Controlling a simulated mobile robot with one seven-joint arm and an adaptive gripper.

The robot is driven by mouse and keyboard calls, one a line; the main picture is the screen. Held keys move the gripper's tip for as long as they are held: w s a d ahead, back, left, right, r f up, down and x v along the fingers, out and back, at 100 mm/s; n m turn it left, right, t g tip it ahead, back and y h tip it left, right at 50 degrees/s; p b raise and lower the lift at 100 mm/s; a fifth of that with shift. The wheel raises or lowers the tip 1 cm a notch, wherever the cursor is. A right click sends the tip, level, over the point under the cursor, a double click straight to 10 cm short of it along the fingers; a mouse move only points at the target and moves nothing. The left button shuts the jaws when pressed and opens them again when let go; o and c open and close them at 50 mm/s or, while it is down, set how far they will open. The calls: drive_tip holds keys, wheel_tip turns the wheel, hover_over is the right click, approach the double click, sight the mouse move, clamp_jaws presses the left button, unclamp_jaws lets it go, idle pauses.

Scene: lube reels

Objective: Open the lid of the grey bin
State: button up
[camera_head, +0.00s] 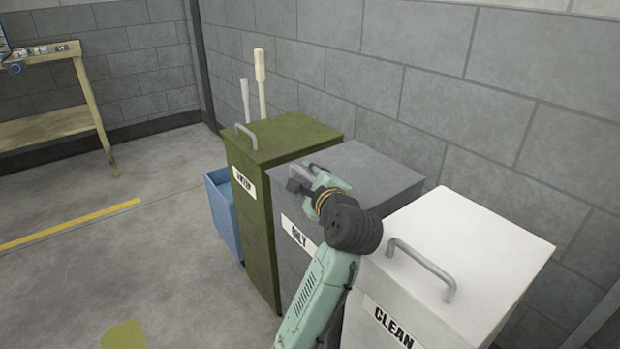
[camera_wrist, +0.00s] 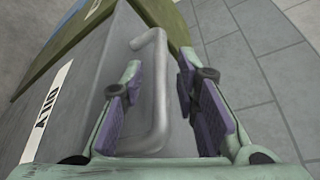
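The grey bin (camera_head: 287,202) labelled "OILY" stands between a green bin and a white bin, and its lid (camera_head: 368,170) lies flat and looks closed. In the wrist view the lid's grey bar handle (camera_wrist: 158,95) runs between my two fingers. My gripper (camera_wrist: 158,72) is open, with purple pads on either side of the handle and visible gaps. In the head view my gripper (camera_head: 306,181) is at the lid's front left part and largely hides the handle. The "OILY" label (camera_wrist: 45,112) shows at the left of the wrist view.
The green bin (camera_head: 252,205) with its own handle is to the left, the white "CLEAN" bin (camera_head: 470,250) to the right. A blue container (camera_head: 222,212) stands beyond the green bin. A block wall (camera_head: 420,80) is close behind. Open floor (camera_head: 130,265) lies left.

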clamp_jaws()
idle(0.6)
